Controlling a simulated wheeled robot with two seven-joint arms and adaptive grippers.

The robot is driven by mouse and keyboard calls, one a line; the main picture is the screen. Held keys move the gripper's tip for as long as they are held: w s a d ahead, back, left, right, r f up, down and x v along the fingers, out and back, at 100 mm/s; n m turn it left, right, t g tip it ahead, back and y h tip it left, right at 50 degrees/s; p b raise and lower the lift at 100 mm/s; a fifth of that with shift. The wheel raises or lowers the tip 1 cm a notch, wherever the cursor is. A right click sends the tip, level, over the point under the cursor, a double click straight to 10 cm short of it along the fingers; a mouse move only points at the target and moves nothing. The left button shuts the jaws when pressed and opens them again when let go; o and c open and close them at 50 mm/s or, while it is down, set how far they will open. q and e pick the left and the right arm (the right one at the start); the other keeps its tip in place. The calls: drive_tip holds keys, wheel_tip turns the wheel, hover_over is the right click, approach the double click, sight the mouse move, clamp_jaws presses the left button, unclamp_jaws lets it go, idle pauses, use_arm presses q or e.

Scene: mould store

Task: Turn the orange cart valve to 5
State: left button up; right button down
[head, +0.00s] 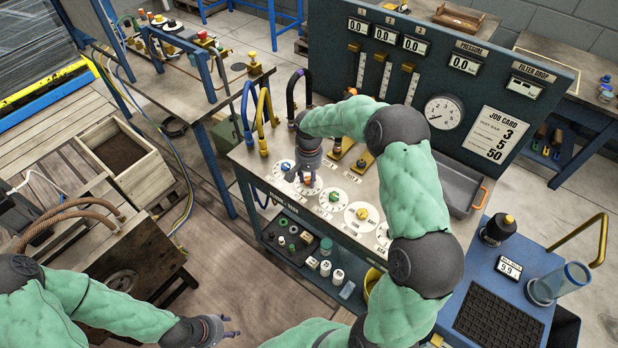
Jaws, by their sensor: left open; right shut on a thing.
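My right gripper (304,170) reaches down over the left part of this row, shut on a small valve knob. The orange valve's dial (309,187) shows below the fingers; its knob is mostly hidden, and I cannot read its setting. To its left is a dial with a blue knob (286,166). To its right are dials with a green knob (334,197) and a yellow knob (362,213). My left gripper (231,326) is open and empty at the lower left, away from the cart.
The upright panel has displays reading 0.0, a round gauge (444,112) and a job card (496,134) showing 3, 5 and 50. Hooked hoses (263,115) rise at the cart's left. A grey tray (459,184) lies at its right. A wooden crate (122,160) stands left.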

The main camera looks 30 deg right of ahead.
sight(309, 179)
drive_tip(key=shift+w+m, duration=0.1)
drive_tip(key=shift+m, duration=1)
drive_tip(key=shift+r, duration=0.1)
drive_tip(key=c, duration=0.9)
unclamp_jaws()
drive_tip(key=shift+w+d, duration=0.1)
wheel_tip(309, 179, up, 12)
drive_tip(key=shift+f, duration=0.1)
